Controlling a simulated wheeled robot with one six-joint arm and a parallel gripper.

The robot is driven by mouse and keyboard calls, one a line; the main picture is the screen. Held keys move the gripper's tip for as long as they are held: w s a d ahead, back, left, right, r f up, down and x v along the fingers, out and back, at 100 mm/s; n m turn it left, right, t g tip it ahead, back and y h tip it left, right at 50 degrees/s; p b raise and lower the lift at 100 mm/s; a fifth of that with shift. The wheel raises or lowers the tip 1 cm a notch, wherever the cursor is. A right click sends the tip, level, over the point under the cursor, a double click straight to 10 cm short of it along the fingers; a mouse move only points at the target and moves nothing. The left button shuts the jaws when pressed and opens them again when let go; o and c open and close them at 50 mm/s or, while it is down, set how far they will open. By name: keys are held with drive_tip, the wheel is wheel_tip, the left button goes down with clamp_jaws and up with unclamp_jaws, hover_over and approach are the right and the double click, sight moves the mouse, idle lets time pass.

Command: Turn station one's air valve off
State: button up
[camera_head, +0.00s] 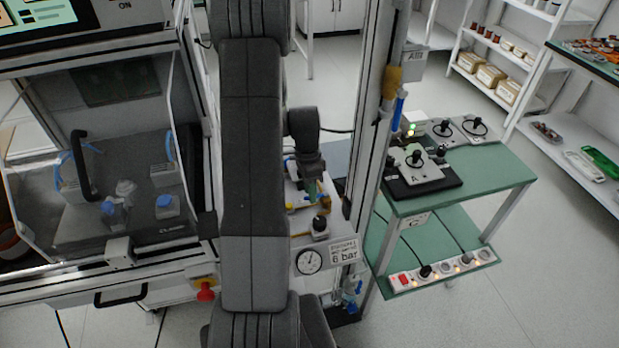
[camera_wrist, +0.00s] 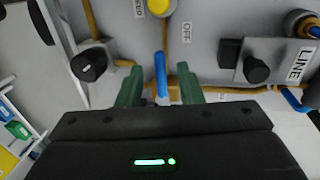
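The air valve's blue lever (camera_wrist: 160,75) shows in the wrist view, pointing down the picture from the brown pipe line on a grey panel. An "OFF" label (camera_wrist: 187,33) is to its upper right, and a partly cut label (camera_wrist: 139,9) is to its upper left. My gripper (camera_wrist: 160,88) is open, with one green finger on each side of the lever and a visible gap on both sides. In the head view my gripper (camera_head: 312,190) is over the pneumatic panel, mostly behind my arm, and the lever cannot be made out there.
A black knob (camera_wrist: 257,70) beside a "LINE" label (camera_wrist: 299,64) is to the right, another black knob (camera_wrist: 89,65) to the left, and a yellow knob (camera_wrist: 160,7) above. In the head view, a gauge (camera_head: 310,261) is below the gripper and a metal post (camera_head: 377,130) close right.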

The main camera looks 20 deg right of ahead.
wheel_tip(320, 180, up, 13)
drive_tip(key=w, duration=0.2)
drive_tip(key=shift+w, duration=0.35)
drive_tip(key=s+f, duration=0.1)
drive_tip(key=f, duration=0.3)
drive_tip(key=s+f, duration=0.1)
drive_tip(key=f, duration=0.8)
drive_tip(key=shift+s, duration=0.4)
drive_tip(key=shift+w+f+m+p, duration=0.2)
drive_tip(key=shift+m+p, duration=0.1)
drive_tip(key=shift+m, duration=0.2)
